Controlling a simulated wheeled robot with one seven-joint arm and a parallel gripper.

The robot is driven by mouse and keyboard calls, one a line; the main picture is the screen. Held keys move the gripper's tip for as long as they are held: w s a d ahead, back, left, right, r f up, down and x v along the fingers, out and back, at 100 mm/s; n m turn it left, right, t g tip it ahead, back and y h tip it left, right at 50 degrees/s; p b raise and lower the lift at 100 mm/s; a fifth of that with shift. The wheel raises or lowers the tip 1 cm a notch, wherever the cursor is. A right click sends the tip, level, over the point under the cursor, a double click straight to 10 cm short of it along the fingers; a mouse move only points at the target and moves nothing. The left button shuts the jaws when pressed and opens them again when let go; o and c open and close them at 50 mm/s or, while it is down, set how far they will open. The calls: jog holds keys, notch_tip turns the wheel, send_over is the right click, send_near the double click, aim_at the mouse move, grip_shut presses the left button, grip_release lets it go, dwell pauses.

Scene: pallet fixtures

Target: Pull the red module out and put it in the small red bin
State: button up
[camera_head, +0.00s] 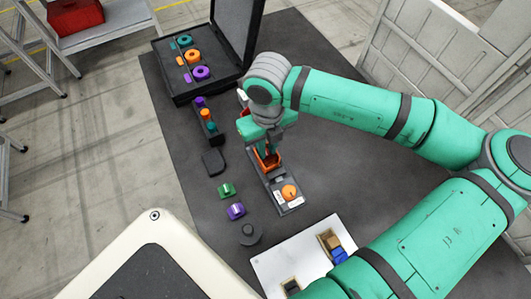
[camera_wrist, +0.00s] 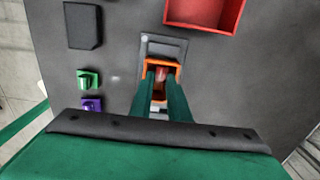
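The red module (camera_wrist: 162,74) shows as a small red piece inside an orange holder (camera_wrist: 149,63) in the wrist view. The holder sits on a narrow dark fixture plate (camera_head: 259,182). My gripper (camera_wrist: 162,78) points down into the holder, with one green finger on each side of the red piece. Whether the fingers press on it is not clear. In the head view my gripper (camera_head: 267,150) hides most of the module. The small red bin (camera_wrist: 205,12) lies just beyond the fixture in the wrist view, empty where visible.
A round orange knob (camera_head: 289,192) is at the fixture's near end. Green (camera_head: 226,190) and purple (camera_head: 236,210) blocks lie to its left. An open black case (camera_head: 178,98) with coloured rings stands behind. A white board (camera_head: 270,270) lies in front.

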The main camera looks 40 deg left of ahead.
jog(key=shift+f, duration=0.85)
jog(key=shift+r, duration=0.2)
dwell(0.5)
grip_shut()
